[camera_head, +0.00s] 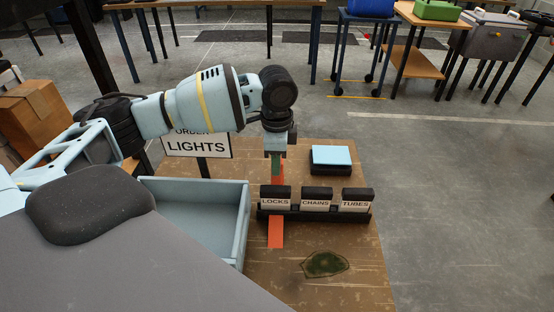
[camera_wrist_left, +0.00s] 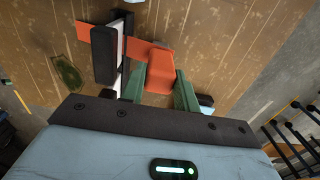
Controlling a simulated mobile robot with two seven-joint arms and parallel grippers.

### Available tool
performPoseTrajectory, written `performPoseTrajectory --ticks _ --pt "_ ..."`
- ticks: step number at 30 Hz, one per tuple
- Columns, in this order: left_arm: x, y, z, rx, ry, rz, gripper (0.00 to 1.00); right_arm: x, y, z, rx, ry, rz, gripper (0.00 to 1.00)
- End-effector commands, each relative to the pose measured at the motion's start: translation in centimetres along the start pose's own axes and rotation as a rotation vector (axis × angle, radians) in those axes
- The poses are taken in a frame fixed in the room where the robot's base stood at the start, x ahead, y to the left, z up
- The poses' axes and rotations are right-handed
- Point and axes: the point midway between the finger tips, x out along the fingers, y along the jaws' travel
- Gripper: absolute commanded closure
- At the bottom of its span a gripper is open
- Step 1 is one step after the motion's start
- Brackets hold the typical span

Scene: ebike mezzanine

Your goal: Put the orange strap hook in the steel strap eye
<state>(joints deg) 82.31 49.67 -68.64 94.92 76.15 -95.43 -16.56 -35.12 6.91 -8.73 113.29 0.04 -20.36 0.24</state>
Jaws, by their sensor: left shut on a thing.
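My left gripper (camera_head: 276,166) points down over the wooden table, behind the LOCKS block. In the left wrist view, its green fingers (camera_wrist_left: 160,84) are shut on the orange strap hook (camera_wrist_left: 160,68), a blocky orange piece between them. The orange strap (camera_head: 276,232) runs from there across the black rack at the LOCKS block, and its flat front part shows on the table in front. The strap also shows in the left wrist view (camera_wrist_left: 96,35). I cannot make out the steel strap eye in either view. My right gripper is not in view.
The black rack (camera_head: 318,216) carries blocks labelled LOCKS, CHAINS and TUBES. A blue-topped black box (camera_head: 331,158) lies behind it. A LIGHTS sign (camera_head: 196,146) stands at the left. A dark green patch (camera_head: 325,263) lies in front. The table's right side is mostly clear.

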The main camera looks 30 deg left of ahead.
Motion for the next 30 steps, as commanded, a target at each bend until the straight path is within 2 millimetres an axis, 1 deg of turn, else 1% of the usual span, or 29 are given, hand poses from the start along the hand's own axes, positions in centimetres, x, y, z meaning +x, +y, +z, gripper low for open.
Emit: performPoseTrajectory --ticks 13,14,18,26,30 --pt "0.46 -0.06 -0.03 -0.001 0.003 -0.003 1.0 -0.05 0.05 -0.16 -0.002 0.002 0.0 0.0" --pt "0.5 -0.06 -0.02 -0.001 0.002 -0.003 0.67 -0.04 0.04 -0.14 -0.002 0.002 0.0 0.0" --pt "0.51 -0.05 -0.01 -0.001 0.002 -0.002 0.48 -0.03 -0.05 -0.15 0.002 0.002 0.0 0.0" --pt "0.52 -0.04 -0.01 0.0 0.002 -0.002 0.48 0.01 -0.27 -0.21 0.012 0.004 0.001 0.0" --pt "0.03 -0.04 -0.02 0.0 0.002 -0.002 0.48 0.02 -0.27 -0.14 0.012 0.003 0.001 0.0"
